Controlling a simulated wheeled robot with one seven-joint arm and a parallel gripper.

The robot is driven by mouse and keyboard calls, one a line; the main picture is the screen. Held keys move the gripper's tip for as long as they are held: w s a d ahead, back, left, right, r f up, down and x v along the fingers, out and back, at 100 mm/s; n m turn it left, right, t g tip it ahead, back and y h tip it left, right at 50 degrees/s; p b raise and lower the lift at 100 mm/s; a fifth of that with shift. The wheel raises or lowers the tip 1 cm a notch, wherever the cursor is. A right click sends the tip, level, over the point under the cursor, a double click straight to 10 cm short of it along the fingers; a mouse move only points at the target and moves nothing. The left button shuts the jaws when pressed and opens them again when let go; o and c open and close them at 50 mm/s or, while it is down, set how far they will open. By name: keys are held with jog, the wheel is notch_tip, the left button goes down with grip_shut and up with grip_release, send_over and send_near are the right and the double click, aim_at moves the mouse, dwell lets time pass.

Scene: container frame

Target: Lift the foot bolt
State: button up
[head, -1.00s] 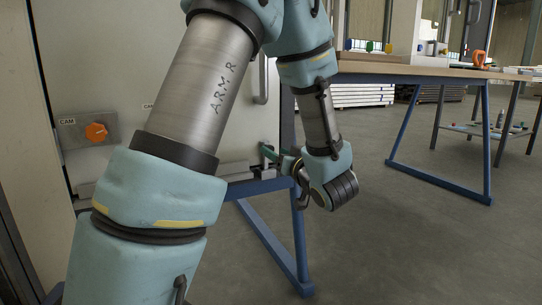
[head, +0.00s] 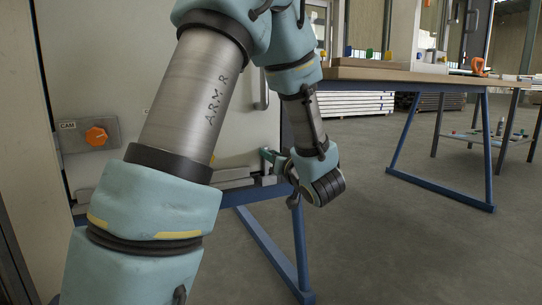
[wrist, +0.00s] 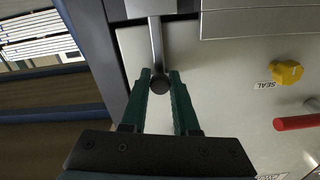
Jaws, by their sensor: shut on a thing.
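In the wrist view the foot bolt is a bare metal rod (wrist: 156,42) with a dark round knob (wrist: 160,85) at its end, against the pale door panel (wrist: 225,85). The two green fingers of my gripper (wrist: 160,77) are closed on it from both sides, at the knob. In the head view my gripper (head: 270,158) reaches the lower right edge of the door (head: 170,60). The bolt itself is not clear there, being small and partly behind the fingers and wrist.
An orange CAM knob (head: 96,136) sits on the door at left. The wrist view shows a yellow SEAL knob (wrist: 287,73) and a red handle (wrist: 298,122). A blue-legged workbench (head: 420,76) stands at right, with open floor below.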

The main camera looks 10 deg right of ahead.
grip_shut()
dwell(0.8)
